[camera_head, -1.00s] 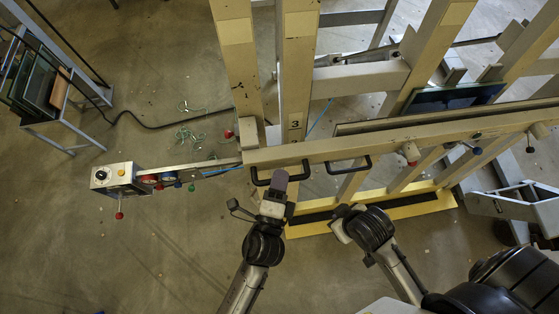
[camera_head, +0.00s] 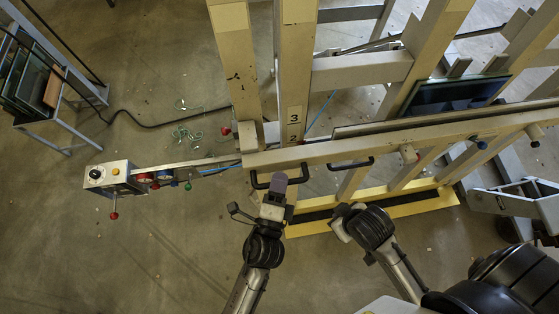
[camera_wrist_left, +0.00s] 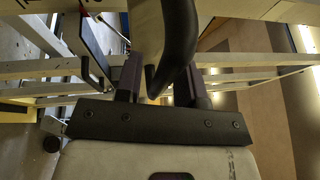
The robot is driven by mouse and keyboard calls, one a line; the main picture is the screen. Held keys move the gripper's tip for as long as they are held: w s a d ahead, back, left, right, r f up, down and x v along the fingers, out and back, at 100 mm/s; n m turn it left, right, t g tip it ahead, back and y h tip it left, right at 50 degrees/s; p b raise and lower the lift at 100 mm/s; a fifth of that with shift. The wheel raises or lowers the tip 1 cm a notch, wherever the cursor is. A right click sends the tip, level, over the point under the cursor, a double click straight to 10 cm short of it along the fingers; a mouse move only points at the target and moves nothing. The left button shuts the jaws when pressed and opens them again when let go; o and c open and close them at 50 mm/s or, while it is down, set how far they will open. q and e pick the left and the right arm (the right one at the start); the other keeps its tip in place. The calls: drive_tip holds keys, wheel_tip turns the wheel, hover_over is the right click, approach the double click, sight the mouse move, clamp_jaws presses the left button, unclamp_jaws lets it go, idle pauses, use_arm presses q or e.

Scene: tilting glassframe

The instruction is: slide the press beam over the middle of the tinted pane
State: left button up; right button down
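The press beam (camera_head: 420,138) is a long cream bar across the front of the frame, with a left black handle (camera_head: 253,180) and a right black handle (camera_head: 352,165). The tinted pane (camera_head: 455,94) is dark blue and lies to the right, behind the beam. My left gripper (camera_head: 278,184) is at the left handle. In the left wrist view, the black handle (camera_wrist_left: 178,45) passes between the fingers (camera_wrist_left: 158,82), which stand apart with narrow gaps beside it; firm contact does not show. My right gripper (camera_head: 342,214) is below the right handle, apart from it; its fingers are unclear.
Cream uprights (camera_head: 292,60) stand behind the beam, one marked 3. A control box (camera_head: 112,178) on an arm juts out left. A yellow-edged base (camera_head: 410,209) lies under the frame. A rack of panes (camera_head: 35,85) stands far left. The left floor is mostly clear.

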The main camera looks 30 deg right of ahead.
use_arm(q)
drive_tip(key=shift+o, duration=0.3)
drive_tip(key=r+b+v, duration=0.1)
drive_tip(key=v, duration=1.2)
drive_tip(key=shift+s+a+f, duration=0.25)
drive_tip(key=shift+s+f, duration=0.05)
drive_tip(key=shift+f, duration=0.25)
